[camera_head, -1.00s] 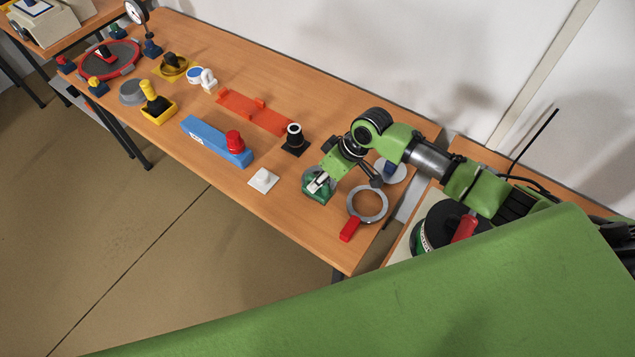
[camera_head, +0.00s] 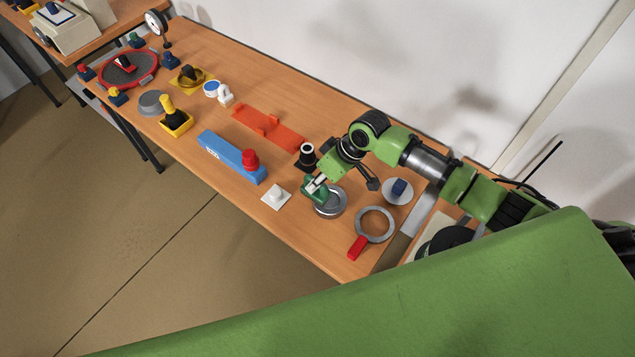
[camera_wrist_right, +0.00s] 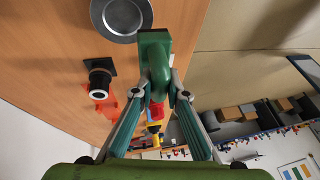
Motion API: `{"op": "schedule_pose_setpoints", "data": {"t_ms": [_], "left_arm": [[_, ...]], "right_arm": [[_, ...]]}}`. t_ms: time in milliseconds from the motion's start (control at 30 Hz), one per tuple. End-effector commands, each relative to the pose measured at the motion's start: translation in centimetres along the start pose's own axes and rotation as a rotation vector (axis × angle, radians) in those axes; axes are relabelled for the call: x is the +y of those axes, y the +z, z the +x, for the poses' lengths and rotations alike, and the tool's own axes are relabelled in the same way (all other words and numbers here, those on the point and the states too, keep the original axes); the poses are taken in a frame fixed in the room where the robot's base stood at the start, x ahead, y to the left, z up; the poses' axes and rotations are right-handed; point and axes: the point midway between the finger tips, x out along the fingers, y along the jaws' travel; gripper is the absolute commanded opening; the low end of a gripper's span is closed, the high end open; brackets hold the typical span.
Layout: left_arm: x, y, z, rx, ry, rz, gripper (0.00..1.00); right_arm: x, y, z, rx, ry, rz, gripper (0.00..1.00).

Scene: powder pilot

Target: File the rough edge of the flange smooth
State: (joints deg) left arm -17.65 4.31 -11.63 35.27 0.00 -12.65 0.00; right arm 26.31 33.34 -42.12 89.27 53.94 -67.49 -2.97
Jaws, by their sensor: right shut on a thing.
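A round grey metal piece (camera_head: 330,202), dish-like with a raised rim, lies on the bench; it may be the flange. It also shows at the top of the right wrist view (camera_wrist_right: 122,14). My right gripper (camera_head: 317,184) is shut on a green block-like tool (camera_head: 311,190), which fills the space between its fingers in the right wrist view (camera_wrist_right: 155,52). The tool is at the left edge of the grey piece; I cannot tell whether they touch. No rough edge can be made out. My left gripper is not in view.
A grey ring with a red handle (camera_head: 357,247) lies to the right, by a pale disc with a blue knob (camera_head: 399,189). A black cylinder (camera_head: 307,154), a white square with a knob (camera_head: 276,197) and a blue block (camera_head: 228,157) stand nearby. The bench's front strip is clear.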

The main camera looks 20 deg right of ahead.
Motion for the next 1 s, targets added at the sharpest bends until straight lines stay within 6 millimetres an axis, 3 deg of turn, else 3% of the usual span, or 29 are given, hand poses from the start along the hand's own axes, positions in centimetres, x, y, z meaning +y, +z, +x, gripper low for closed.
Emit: {"op": "schedule_pose_setpoints", "data": {"t_ms": [233,767,867,1000], "left_arm": [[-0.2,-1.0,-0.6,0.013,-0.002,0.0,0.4],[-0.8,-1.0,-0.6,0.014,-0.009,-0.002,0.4],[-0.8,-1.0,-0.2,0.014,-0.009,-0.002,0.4],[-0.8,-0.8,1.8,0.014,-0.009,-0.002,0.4]], "right_arm": [[0.0,-1.3,-1.6,0.004,0.002,0.003,0.0],[0.0,-1.3,-1.6,0.003,0.002,0.003,0.0],[0.2,-1.2,-1.5,0.006,0.007,0.013,0.0],[0.8,-1.1,-1.4,0.021,0.034,0.074,0.0]]}}
